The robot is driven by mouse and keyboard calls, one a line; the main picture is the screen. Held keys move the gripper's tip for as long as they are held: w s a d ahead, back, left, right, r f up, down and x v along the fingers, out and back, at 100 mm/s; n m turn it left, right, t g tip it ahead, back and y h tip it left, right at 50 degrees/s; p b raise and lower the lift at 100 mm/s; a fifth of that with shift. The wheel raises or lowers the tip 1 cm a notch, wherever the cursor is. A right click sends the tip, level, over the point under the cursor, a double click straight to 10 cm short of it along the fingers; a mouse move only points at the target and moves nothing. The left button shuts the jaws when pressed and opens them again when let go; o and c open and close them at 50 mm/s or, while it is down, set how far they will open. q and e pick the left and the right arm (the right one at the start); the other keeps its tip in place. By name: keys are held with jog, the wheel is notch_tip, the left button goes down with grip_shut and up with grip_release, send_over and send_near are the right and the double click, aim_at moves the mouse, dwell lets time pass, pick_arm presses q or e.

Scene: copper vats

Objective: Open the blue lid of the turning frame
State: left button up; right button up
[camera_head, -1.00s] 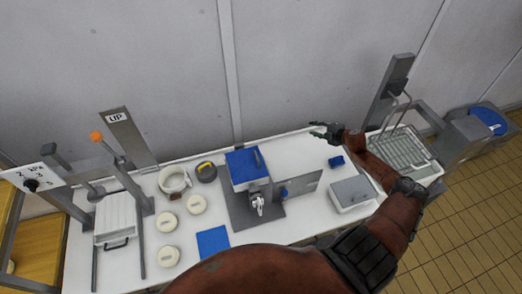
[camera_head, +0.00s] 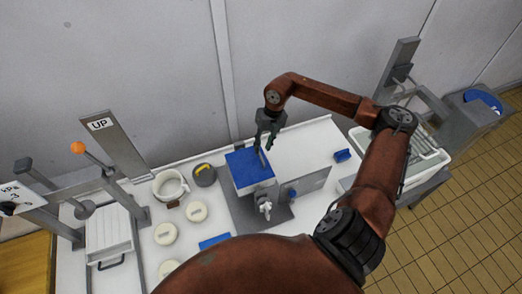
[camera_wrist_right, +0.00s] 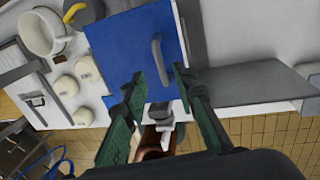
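The turning frame (camera_head: 268,187) is a grey box on a grey base plate, with a white crank at its front. Its blue lid (camera_head: 242,172) lies flat and shut on top, and in the right wrist view (camera_wrist_right: 118,48) it fills the upper middle. The lid's grey handle (camera_wrist_right: 159,60) is a bar near the right edge. My right gripper (camera_head: 266,140) is over the back right of the lid, pointing down. In the wrist view its open fingers (camera_wrist_right: 159,78) show on either side of the handle's near end; contact cannot be told. My left gripper is not in view.
A white mug (camera_head: 170,186), a grey pot with a yellow handle (camera_head: 204,175) and round white pieces (camera_head: 197,212) stand left of the frame. A small blue block (camera_head: 342,155) lies to the right. A lever press (camera_head: 110,205) is at the far left.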

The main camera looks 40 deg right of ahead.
aim_at(260, 155)
jog(key=f, duration=0.3)
jog(key=shift+w+a+f+p, duration=0.15)
jog(key=shift+a+p, duration=0.1)
jog(key=shift+p, duration=0.15)
jog(key=shift+a+f, duration=0.1)
jog(key=shift+f, duration=0.25)
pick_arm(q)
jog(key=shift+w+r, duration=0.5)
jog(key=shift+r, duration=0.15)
pick_arm(e)
grip_shut()
